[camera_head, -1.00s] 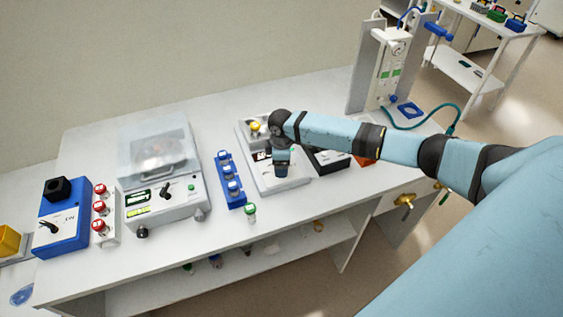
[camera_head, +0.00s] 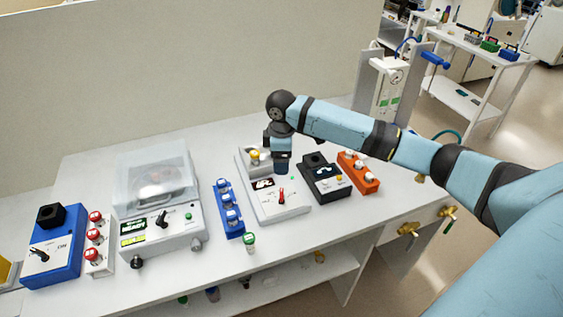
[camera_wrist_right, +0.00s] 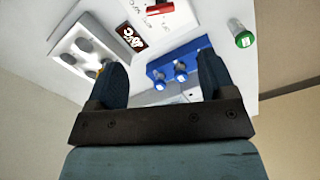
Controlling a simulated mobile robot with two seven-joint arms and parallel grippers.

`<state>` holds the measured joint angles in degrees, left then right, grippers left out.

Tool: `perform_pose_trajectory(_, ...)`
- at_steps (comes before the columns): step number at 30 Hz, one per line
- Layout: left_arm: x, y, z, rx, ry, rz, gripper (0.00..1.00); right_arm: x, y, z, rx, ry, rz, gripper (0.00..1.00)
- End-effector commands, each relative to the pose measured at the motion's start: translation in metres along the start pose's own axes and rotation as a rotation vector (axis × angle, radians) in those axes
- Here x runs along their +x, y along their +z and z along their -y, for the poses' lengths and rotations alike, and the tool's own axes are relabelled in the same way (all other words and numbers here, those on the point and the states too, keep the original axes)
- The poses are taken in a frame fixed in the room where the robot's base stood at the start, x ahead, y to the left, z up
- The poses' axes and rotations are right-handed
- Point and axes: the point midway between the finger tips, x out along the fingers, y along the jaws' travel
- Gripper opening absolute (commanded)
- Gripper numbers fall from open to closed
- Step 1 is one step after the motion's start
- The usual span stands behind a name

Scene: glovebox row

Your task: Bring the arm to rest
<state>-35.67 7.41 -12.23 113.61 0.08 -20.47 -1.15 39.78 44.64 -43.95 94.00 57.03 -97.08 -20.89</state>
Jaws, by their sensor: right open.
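My right arm comes in from the right in the head view. Its gripper (camera_head: 282,168) points down above the grey-white device (camera_head: 285,208) with a red switch and a small dark display. In the right wrist view the gripper (camera_wrist_right: 163,78) has its two dark fingers apart with nothing between them. Below them show the blue vial rack (camera_wrist_right: 180,62), a white block with round wells (camera_wrist_right: 84,48) and a green-capped vial (camera_wrist_right: 243,38). My left gripper is not in view.
A centrifuge-like device (camera_head: 160,235) with a clear lid stands left of the blue rack (camera_head: 228,222). A black device (camera_head: 325,185) and an orange rack (camera_head: 355,165) stand to the right. The green-capped vial (camera_head: 249,243) stands near the table's front edge.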

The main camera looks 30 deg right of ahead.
Motion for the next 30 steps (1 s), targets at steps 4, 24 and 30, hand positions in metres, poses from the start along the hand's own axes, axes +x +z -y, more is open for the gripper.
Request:
perform_pose_trajectory(4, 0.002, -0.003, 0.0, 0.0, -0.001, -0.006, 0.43, 0.0, 0.0, 0.0, 0.0, 0.0, 0.0, 0.77)
perform_pose_trajectory(24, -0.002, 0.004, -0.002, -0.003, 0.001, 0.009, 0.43, 0.011, -0.006, 0.016, -0.011, -0.003, -0.01, 0.77)
perform_pose_trajectory(30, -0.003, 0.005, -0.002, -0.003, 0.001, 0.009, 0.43, 0.054, -0.029, 0.097, -0.022, -0.006, -0.082, 0.77)
